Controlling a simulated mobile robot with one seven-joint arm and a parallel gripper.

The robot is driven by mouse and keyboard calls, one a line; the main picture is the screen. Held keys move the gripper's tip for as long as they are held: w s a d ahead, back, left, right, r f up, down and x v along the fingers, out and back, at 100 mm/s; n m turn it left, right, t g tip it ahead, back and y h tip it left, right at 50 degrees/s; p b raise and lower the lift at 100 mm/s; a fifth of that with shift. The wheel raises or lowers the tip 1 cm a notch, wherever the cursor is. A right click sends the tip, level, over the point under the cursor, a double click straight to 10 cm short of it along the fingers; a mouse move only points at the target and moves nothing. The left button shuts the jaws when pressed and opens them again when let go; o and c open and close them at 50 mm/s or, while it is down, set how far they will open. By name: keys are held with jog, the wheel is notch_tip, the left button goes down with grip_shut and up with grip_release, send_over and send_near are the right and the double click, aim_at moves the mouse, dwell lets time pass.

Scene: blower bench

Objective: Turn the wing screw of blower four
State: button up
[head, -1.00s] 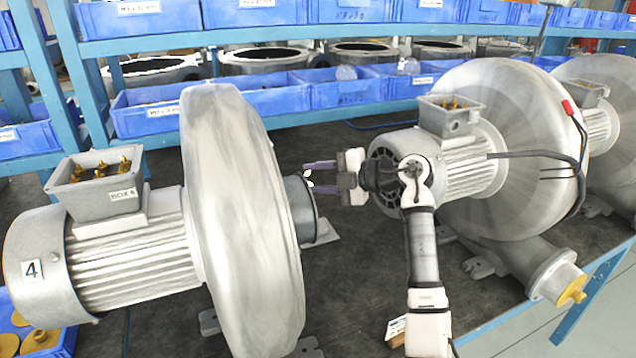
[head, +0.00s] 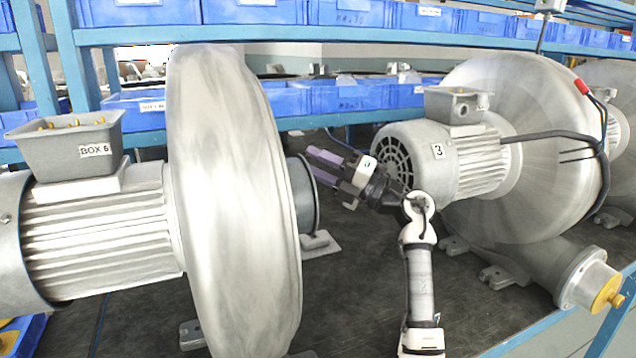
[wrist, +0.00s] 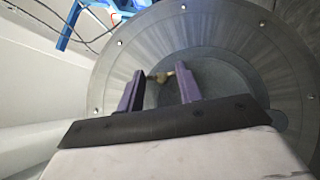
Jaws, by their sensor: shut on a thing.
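Blower four (head: 235,200) stands at the left in the head view, its large grey round housing facing sideways and its finned motor (head: 100,235) at the left edge. Its dark round inlet (head: 303,195) points right, toward my gripper (head: 313,162). In the wrist view a flat grey round face (wrist: 225,85) fills the middle. The small brass wing screw (wrist: 160,76) sits there between the two purple fingers of my gripper (wrist: 161,72), which is shut on it. The wing screw is hidden in the head view.
Blower three (head: 470,165) stands close behind and right of my arm, with black cables on its housing. A terminal box (head: 68,145) tops blower four's motor. Blue bins (head: 330,97) line the shelf behind. Dark bench top (head: 370,270) is bare between the blowers.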

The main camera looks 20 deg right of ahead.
jog(key=shift+f+n+y+b, duration=0.25)
jog(key=shift+n+y+b, duration=0.25)
jog(key=shift+n+b, duration=0.2)
jog(key=shift+r+n, duration=0.15)
jog(key=shift+n, duration=0.15)
jog(key=o, duration=1)
jog(key=shift+r, duration=0.1)
notch_tip(320, 180, up, 20)
jog(key=shift+f+b, duration=0.1)
jog(key=shift+b, duration=0.35)
